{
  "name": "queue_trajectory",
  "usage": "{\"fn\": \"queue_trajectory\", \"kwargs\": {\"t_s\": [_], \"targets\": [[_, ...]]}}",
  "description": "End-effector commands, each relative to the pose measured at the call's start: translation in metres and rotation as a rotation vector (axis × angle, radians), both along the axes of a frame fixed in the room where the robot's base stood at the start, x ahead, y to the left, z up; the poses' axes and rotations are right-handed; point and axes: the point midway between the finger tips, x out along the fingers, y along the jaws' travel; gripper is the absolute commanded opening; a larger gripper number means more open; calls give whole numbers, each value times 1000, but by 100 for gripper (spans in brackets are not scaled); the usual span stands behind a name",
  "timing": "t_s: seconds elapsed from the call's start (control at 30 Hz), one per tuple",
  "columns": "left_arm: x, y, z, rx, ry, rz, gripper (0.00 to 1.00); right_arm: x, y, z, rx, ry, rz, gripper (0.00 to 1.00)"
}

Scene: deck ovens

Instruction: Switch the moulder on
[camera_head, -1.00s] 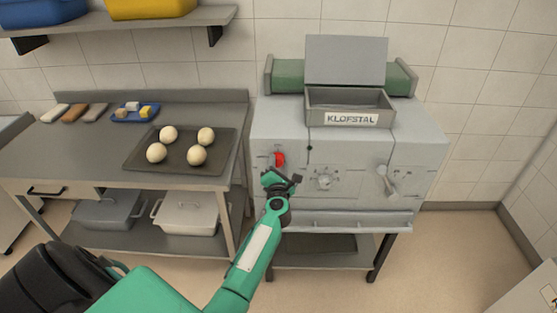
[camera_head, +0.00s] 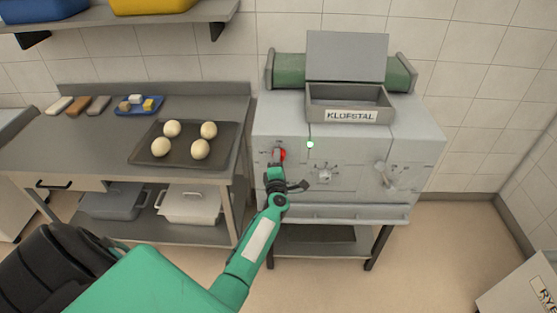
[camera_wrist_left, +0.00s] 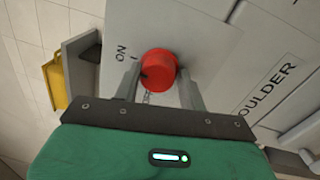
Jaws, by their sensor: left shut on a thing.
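The moulder (camera_head: 350,150) is a grey machine marked KLOFSTAL, on a stand right of the bench. Its round red knob (camera_head: 282,154) is at the left of the front panel. The knob also shows in the left wrist view (camera_wrist_left: 158,68), beside the word ON and a line mark. My left gripper (camera_head: 278,160) is at the knob, with one finger on each side of it, shut on it. A small lamp (camera_head: 310,144) right of the knob glows pale green. My right gripper is in no view.
A dial (camera_head: 324,177) and a lever (camera_head: 386,174) are farther right on the panel. A dark tray (camera_head: 183,155) with several dough balls lies on the steel bench (camera_head: 75,150) to the left. Floor to the right is clear up to a box (camera_head: 525,285).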

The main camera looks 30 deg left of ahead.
Motion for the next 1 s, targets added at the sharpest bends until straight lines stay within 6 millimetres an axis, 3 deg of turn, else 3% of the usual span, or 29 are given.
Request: {"fn": "queue_trajectory", "kwargs": {"t_s": [0.03, 0.4, 0.43, 0.5, 0.53, 0.83, 1.0], "targets": [[2, 3, 9, 11, -10, 5, 19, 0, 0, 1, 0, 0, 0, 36], [2, 4, 10, 15, -10, 5, 19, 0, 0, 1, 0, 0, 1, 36], [2, 4, 10, 15, -10, 5, 43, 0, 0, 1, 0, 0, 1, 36], [2, 3, 10, 14, -10, 5, 57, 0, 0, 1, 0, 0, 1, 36], [2, 3, 9, 14, -10, 5, 59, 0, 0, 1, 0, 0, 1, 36], [0, 1, 4, 9, -3, 1, 59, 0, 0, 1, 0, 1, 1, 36], [-13, -7, 3, 9, 1, 1, 59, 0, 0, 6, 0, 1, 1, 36]]}}
